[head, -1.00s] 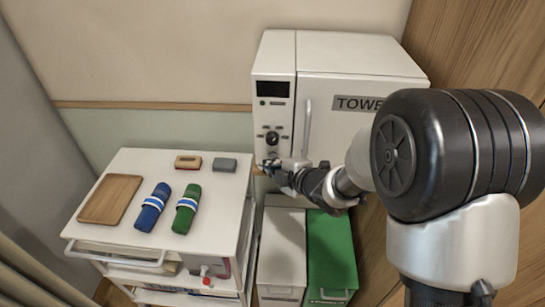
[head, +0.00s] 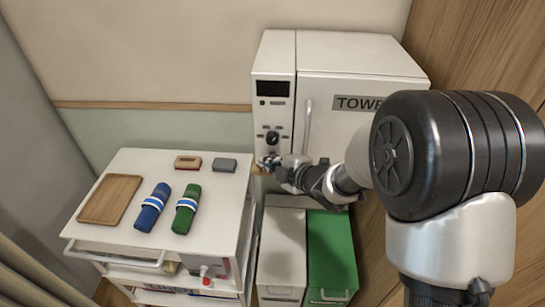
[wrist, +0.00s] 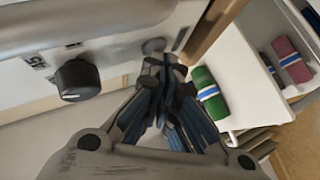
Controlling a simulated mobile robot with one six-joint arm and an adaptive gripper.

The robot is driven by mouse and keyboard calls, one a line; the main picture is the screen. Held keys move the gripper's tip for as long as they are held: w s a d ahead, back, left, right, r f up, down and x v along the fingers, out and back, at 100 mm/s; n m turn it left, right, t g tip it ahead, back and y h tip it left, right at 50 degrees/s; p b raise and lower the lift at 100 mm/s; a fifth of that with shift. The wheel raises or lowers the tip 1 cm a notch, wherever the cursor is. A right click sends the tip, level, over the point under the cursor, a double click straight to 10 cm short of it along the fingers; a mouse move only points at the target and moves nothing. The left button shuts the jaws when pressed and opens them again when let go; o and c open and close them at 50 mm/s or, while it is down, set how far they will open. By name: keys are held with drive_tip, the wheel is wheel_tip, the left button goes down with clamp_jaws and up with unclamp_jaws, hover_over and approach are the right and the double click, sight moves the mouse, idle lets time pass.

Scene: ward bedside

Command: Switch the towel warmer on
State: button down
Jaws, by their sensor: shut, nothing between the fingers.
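The white towel warmer (head: 350,60) stands at the back, with a dark display (head: 273,89) and a black knob (head: 272,138) on its left-hand panel. The knob also shows in the wrist view (wrist: 77,80), its white mark towards the lower left. A round grey button (wrist: 153,46) sits on the panel in the wrist view, just beyond my fingertips. My gripper (head: 264,164) is shut and empty at the lower part of the panel, below the knob. Its tips (wrist: 165,66) are very close to the button; I cannot tell whether they touch it.
A white trolley (head: 130,165) at left holds a wooden tray (head: 110,199), a blue roll (head: 153,207), a green roll (head: 186,209) and two small blocks. A white bin (head: 282,245) and a green bin (head: 331,252) stand below the warmer. The warmer's door handle (head: 307,125) is right of the knob.

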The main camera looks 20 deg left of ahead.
drive_tip(key=shift+s, duration=0.1)
idle(0.3)
drive_tip(key=shift+s+d+b, duration=0.1)
drive_tip(key=shift+s+b, duration=0.3)
drive_tip(key=shift+b, duration=0.05)
drive_tip(key=s+d+b, duration=0.1)
drive_tip(key=s+b, duration=0.1)
drive_tip(key=s, duration=0.4)
drive_tip(key=shift+d+b, duration=0.2)
drive_tip(key=shift+b, duration=0.15)
drive_tip(key=shift+w, duration=0.1)
